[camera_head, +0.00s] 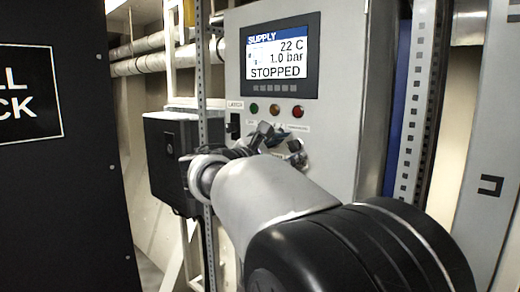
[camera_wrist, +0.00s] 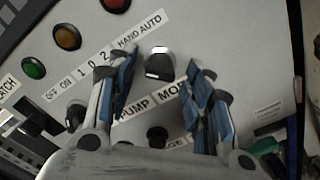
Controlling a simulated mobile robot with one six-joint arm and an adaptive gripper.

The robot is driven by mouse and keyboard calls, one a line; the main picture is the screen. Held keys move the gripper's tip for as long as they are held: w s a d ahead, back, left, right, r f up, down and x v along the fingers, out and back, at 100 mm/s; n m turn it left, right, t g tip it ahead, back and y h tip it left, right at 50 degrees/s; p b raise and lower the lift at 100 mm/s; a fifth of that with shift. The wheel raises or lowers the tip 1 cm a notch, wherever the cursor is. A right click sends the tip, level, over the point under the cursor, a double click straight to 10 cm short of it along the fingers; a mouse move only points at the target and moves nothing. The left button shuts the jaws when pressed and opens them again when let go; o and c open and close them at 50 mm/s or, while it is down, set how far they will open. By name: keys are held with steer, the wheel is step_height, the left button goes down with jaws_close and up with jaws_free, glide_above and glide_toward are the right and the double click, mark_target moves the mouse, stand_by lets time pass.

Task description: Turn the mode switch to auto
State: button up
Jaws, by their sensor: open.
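The mode switch (camera_wrist: 160,66) is a small black knob with white marks on the grey panel, between the "HAND AUTO" label (camera_wrist: 140,28) and the partly covered "MODE" label (camera_wrist: 172,90) in the wrist view. I cannot tell for certain which position its pointer shows. My gripper (camera_wrist: 167,62) is open, one blue-padded finger on each side of the knob, with gaps visible and nothing held. In the head view my gripper (camera_head: 275,136) is in front of the panel below the lamps, and the switch cannot be made out there.
The grey cabinet (camera_head: 343,110) has a screen (camera_head: 280,60) reading "SUPPLY, 22 C, 1.0 bar, STOPPED". Green (camera_wrist: 33,68), amber (camera_wrist: 67,37) and red lamps sit close by. Another black knob (camera_wrist: 157,135) lies below. A black box (camera_head: 172,160) stands left.

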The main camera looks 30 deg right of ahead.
steer(key=shift+c, duration=0.4)
steer(key=c, duration=1)
steer(key=shift+o, duration=0.2)
steer(key=shift+b, duration=0.35)
steer(key=m+b, duration=0.3)
steer(key=shift+f, duration=0.2)
steer(key=m+b, duration=0.5)
steer(key=shift+m, duration=0.3)
steer(key=m+b, duration=0.4)
steer(key=shift+r+m+b, duration=0.15)
steer(key=shift+m+b, duration=1.4)
steer(key=shift+m, duration=1.15)
